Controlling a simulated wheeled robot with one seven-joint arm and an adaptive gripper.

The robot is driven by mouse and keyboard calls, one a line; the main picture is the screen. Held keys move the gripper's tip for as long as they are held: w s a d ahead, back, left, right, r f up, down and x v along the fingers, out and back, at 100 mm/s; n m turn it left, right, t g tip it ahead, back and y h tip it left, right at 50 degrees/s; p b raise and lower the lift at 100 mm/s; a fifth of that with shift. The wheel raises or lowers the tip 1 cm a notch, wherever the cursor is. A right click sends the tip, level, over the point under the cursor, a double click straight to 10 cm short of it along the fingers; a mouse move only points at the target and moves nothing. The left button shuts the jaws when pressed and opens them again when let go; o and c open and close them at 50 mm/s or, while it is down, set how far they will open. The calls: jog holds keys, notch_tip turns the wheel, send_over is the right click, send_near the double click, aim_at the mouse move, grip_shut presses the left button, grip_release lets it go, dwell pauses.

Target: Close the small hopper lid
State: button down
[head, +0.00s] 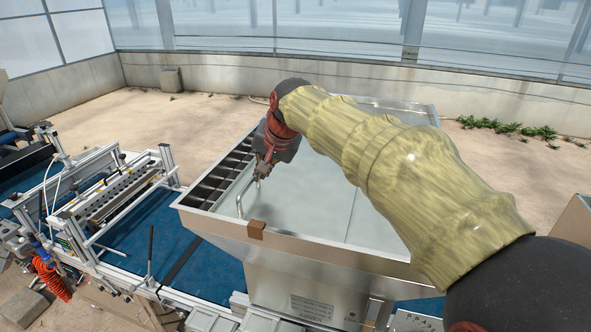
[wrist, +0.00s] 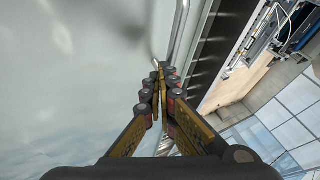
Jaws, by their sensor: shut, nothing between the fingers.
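The steel hopper (head: 300,245) stands in the middle of the head view. A pale, smooth lid panel (head: 300,200) covers much of its top, and it fills the left of the wrist view (wrist: 70,70). A bent metal bar handle (head: 240,205) is on the panel's left edge, and it also shows in the wrist view (wrist: 179,30). My gripper (head: 259,178) is shut and empty at the handle's far end. In the wrist view its fingertips (wrist: 163,72) are close to the bar; I cannot tell whether they touch. My arm hides part of the panel.
A slotted grate (head: 225,168) lies open along the hopper's left side. A brown block (head: 257,229) sits on the front rim. The seeder frame (head: 115,195) and blue belt (head: 150,245) are at left. Bare floor (head: 190,120) lies behind.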

jog(key=a, duration=0.2)
jog(key=w+a+p, duration=0.1)
jog(key=a, duration=0.1)
jog(key=w+a, duration=0.1)
jog(key=a, duration=0.1)
dwell(0.3)
